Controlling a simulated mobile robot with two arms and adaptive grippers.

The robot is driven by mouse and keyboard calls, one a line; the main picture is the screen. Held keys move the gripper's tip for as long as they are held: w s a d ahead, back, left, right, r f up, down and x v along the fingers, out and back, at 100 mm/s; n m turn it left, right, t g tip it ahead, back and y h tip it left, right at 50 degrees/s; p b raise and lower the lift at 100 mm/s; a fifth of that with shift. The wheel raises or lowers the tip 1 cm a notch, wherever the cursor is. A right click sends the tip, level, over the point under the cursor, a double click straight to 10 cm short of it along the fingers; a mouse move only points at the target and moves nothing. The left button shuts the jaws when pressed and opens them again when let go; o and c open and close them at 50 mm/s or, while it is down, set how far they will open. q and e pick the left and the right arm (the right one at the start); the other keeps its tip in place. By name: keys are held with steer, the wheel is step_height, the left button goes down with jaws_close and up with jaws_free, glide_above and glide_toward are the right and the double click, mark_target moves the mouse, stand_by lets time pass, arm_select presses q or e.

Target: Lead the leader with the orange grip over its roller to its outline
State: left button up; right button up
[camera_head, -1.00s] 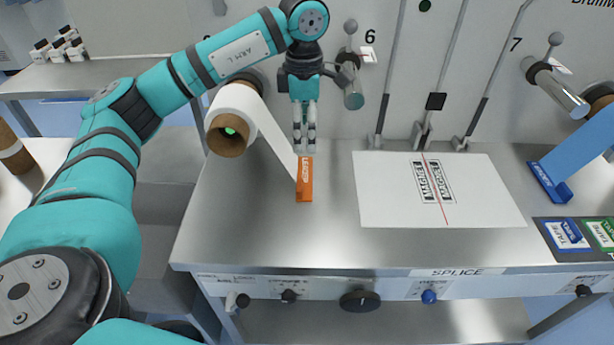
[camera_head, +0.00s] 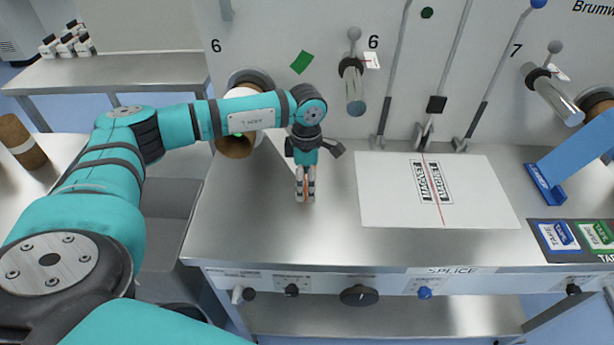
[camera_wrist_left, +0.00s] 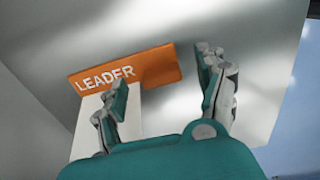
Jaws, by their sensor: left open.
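The leader's orange grip (camera_wrist_left: 128,73), marked LEADER, lies flat on the steel table in the left wrist view. Its white web (camera_wrist_left: 88,112) shows beside the left finger there. In the head view, my left gripper (camera_head: 306,195) points down over the grip and hides most of it; a little orange shows between the fingers. In the left wrist view the gripper (camera_wrist_left: 165,95) is open, fingers spread beside the grip. The metal roller (camera_head: 355,92) at 6 sticks out from the wall, right of the gripper. My right gripper is not in view.
A white sheet (camera_head: 390,205) with black-bordered MAGNET marks and a red line lies to the right. A blue leader (camera_head: 545,182) and tape pads (camera_head: 557,236) are farther right. The brown-cored roll (camera_head: 235,147) is partly behind my arm. The table front is clear.

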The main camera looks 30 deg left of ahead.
arm_select(q)
steer(key=shift+f, duration=1.25)
steer(key=c, duration=1.3)
